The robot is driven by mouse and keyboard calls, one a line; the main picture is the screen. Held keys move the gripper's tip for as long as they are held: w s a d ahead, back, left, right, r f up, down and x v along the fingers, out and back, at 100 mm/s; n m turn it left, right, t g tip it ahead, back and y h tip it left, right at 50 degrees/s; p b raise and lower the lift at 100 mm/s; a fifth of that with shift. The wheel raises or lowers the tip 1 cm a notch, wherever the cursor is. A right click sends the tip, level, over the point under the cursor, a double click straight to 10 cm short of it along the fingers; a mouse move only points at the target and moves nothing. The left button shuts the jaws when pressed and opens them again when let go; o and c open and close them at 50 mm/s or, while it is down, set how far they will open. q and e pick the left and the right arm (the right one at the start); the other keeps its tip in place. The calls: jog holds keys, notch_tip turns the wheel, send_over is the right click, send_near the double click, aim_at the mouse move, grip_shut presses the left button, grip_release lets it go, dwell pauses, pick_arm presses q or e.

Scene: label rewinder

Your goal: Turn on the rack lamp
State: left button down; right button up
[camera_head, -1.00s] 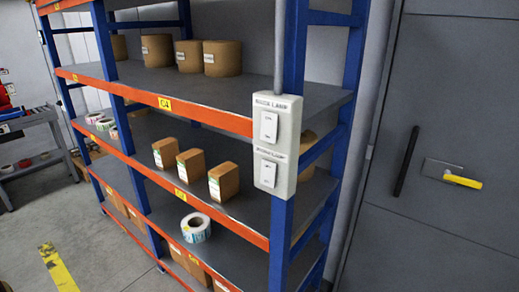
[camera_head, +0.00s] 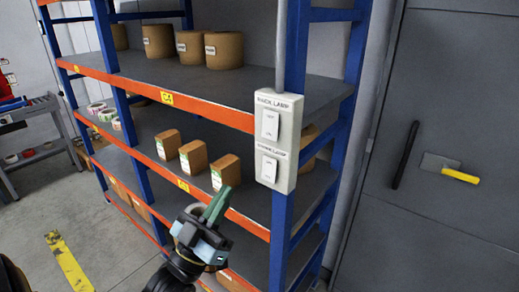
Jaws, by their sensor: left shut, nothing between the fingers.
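A white switch box (camera_head: 279,142) is fixed to the blue front post of the rack. Its upper rocker switch (camera_head: 270,124) sits under a label reading RACK LAMP. A second rocker switch (camera_head: 269,168) sits below, under a label that I cannot read fully. My left gripper (camera_head: 217,204) is in front of the lower shelves, below and left of the box and apart from it. Its green fingers are shut with nothing between them and point up and to the right. My right gripper is not in view.
The blue and orange rack (camera_head: 198,106) holds brown rolls (camera_head: 224,50) above and small brown boxes (camera_head: 225,171) on the middle shelf. A grey door (camera_head: 440,120) with a yellow handle (camera_head: 459,175) stands at the right. A grey cart (camera_head: 37,150) stands at the left.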

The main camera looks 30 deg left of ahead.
pick_arm(q)
jog(key=shift+r, duration=0.1)
jog(key=p, duration=0.4)
send_near(269, 131)
notch_tip(269, 131, up, 4)
jog(key=shift+w+d, duration=0.2)
jog(key=shift+w, duration=2)
